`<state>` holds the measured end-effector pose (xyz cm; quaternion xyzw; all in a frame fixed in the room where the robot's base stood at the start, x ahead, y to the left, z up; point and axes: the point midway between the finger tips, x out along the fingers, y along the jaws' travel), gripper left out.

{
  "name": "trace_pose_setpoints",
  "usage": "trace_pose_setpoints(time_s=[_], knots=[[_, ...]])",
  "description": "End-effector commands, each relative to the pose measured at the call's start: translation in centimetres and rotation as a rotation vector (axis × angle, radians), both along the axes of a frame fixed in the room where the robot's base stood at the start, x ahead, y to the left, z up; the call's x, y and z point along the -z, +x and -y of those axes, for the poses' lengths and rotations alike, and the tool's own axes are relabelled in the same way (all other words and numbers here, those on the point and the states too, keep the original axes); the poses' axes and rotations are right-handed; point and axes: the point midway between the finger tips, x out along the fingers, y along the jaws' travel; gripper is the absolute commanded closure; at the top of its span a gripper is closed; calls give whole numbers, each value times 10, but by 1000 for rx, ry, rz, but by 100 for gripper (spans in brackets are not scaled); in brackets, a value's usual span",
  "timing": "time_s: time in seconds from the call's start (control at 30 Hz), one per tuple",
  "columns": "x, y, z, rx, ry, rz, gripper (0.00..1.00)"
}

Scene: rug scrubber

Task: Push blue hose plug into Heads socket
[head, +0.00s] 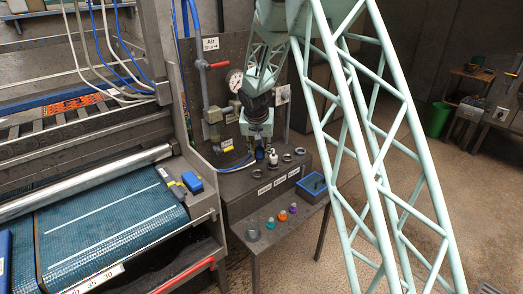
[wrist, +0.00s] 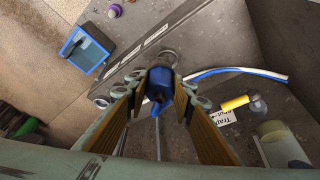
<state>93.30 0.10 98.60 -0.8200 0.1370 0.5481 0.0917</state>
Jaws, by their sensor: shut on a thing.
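My gripper (wrist: 158,98) is shut on the blue hose plug (wrist: 159,80), which sits between its pads in the wrist view. Beyond the plug, partly covered by it, is a round grey socket ring (wrist: 169,56). I cannot tell whether the plug's tip is in the ring or above it. In the head view, my gripper (head: 258,139) points down over the grey bench top, with the blue plug (head: 260,153) small beneath it. Other grey rings (head: 287,158) stand to the right. The labels on the bench front (head: 265,189) are too small to read, so I cannot tell which socket is Heads.
A blue and white hose (wrist: 238,72) lies beside the plug. A yellow-handled valve (wrist: 236,103) stands near it. A wall panel with a gauge (head: 235,80) rises behind.

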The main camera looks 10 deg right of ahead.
Motion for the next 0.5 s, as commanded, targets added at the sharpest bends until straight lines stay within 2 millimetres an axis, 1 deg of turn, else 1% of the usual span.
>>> trace_pose_setpoints(time_s=[0.03, 0.23, 0.4, 0.5], knots=[[3, 6, 0, 2, 0, -1, 90], [21, 28, 0, 9, 0, 0, 90], [33, 43, 0, 12, 0, 0, 90], [39, 48, 0, 14, 1, -1, 90]])
